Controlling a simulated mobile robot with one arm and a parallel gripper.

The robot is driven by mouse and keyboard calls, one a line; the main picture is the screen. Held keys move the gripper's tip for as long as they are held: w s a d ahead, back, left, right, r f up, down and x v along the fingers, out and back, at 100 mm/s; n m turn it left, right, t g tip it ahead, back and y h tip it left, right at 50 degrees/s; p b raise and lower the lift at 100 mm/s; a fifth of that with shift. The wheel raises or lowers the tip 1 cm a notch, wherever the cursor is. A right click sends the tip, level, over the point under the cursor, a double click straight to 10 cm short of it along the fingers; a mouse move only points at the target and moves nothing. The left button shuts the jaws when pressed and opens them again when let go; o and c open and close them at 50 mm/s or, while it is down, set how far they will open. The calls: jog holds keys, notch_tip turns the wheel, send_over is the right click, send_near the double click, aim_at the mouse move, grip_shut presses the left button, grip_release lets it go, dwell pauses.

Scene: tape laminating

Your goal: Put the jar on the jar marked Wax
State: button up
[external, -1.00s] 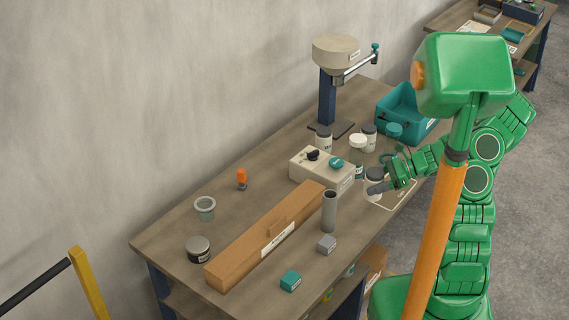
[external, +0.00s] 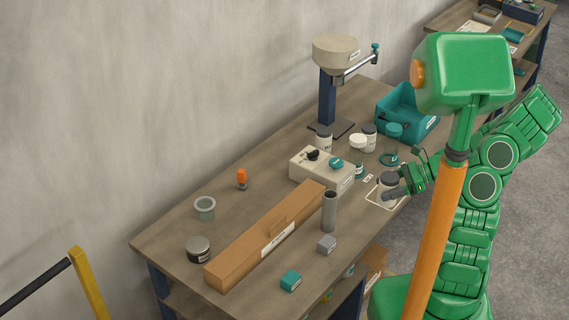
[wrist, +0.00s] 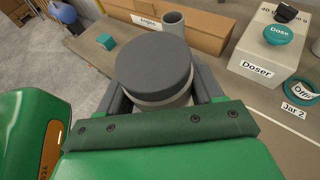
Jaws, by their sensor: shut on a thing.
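My gripper (external: 392,190) is shut on a pale jar with a dark grey lid (external: 388,179). The wrist view shows the jar (wrist: 156,68) upright between the two grey fingers, its lid towards the camera. It is near the table's right edge, over or on a pale outlined area (external: 372,200); I cannot tell whether it touches. No label reading Wax is legible. Other jars stand farther back: a white-lidded one (external: 358,141), and two dark-lidded ones (external: 323,139) and (external: 369,137).
The beige Doser box (external: 318,171) and a grey tube (external: 329,212) stand left of my gripper. A long brown box (external: 265,236) lies nearer the front. A teal bin (external: 405,112) and a press (external: 328,95) are at the back.

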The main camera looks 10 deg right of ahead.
jog(key=w+a+r+m+t, duration=0.2)
jog(key=w, duration=1.5)
jog(key=w+a+r+m+t, duration=0.1)
jog(key=w+a+r, duration=0.25)
jog(key=w, duration=0.25)
jog(key=w+a+r+m+t, duration=0.1)
jog(key=w+a+r, duration=0.2)
jog(key=w+r, duration=0.3)
send_over(324, 130)
jog(key=shift+h, duration=0.4)
jog(key=shift+s+f, duration=0.1)
jog(key=shift+f, duration=6.95)
jog(key=shift+f, duration=0.1)
jog(key=o, duration=1.2)
jog(key=shift+o, duration=0.2)
